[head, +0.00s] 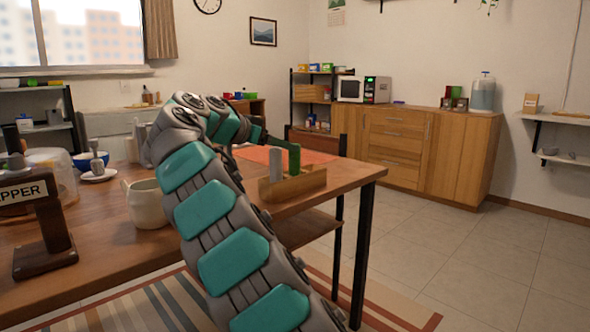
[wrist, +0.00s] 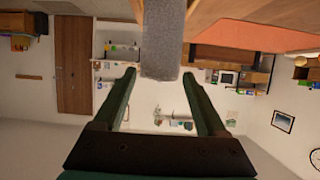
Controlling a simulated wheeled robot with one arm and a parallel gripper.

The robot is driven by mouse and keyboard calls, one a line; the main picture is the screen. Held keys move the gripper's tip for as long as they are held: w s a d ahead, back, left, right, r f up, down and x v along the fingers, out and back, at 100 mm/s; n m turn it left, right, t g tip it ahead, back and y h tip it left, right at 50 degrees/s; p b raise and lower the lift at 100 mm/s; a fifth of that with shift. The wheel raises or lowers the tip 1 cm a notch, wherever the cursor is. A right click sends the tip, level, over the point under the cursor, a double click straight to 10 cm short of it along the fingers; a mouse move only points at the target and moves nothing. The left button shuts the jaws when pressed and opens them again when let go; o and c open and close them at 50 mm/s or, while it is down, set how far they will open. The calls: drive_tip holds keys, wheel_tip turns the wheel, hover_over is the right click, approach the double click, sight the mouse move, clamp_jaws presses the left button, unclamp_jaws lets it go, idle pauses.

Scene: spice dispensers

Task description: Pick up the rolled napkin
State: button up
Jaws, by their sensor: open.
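A grey rolled napkin (head: 276,163) stands upright in a small wooden holder (head: 300,186) near the table's right edge. A green upright piece (head: 294,160) is just right of it; I cannot tell whether it is a second roll. My gripper (head: 278,143) is beside the top of the grey roll, partly hidden by my arm. In the inverted wrist view my gripper (wrist: 159,76) is open. The free end of the grey roll (wrist: 163,42) shows between the two fingertips, with a gap on both sides.
A cream jug (head: 148,204) stands on the wooden table (head: 110,262), left of my arm. A sign stand (head: 42,225) and a blue cup (head: 88,160) are farther left. An orange mat (head: 318,157) lies behind the holder. The floor to the right is clear.

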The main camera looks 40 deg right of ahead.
sight(295, 167)
drive_tip(key=shift+r+x, duration=0.1)
drive_tip(key=shift+x, duration=1.3)
drive_tip(key=shift+r+x, duration=0.15)
drive_tip(key=shift+x, duration=1.25)
drive_tip(key=shift+d, duration=0.1)
clamp_jaws()
